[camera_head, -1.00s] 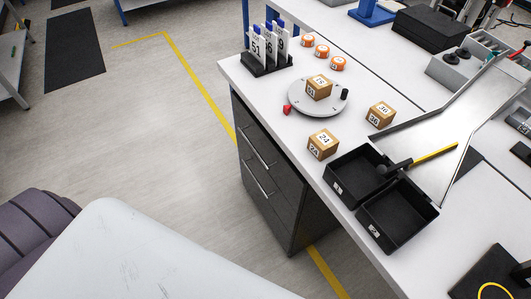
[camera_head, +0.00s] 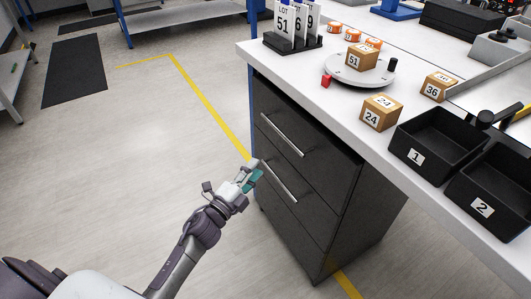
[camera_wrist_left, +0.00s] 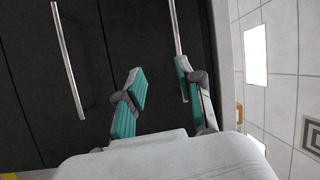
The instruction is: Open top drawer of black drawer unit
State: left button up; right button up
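The black drawer unit (camera_head: 300,180) stands under the white bench top, its drawer fronts flush. The top drawer (camera_head: 300,122) has a long silver bar handle (camera_head: 281,134), and a second handle (camera_head: 278,181) lies below it. My left gripper (camera_head: 252,176) is in front of the unit's left side, near the left end of the lower handle in the picture. In the left wrist view its teal fingers (camera_wrist_left: 161,85) are apart with nothing between them. There, the top handle (camera_wrist_left: 175,25) runs to beside the right fingertip; contact is unclear. My right gripper is out of view.
The bench top (camera_head: 345,115) overhangs the drawers. It carries black bins (camera_head: 430,170), numbered boxes (camera_head: 381,112), a round turntable (camera_head: 358,72) and a lot-card rack (camera_head: 292,42). The floor (camera_head: 130,180) left of the unit is clear.

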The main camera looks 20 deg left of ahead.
aim_at(281, 133)
pick_arm(q)
jog(key=shift+m+h, duration=0.4)
jog(key=shift+m, duration=0.2)
jog(key=r+x, duration=0.1)
jog(key=x, duration=0.8)
jog(key=r+x, duration=0.1)
jog(key=x, duration=0.4)
jog(key=shift+s+a+r+b, duration=0.1)
jog(key=shift+s+r+b, duration=0.1)
jog(key=shift+r+b, duration=0.15)
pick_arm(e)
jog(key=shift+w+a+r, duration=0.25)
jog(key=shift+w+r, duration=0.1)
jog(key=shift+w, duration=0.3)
pick_arm(q)
grip_shut()
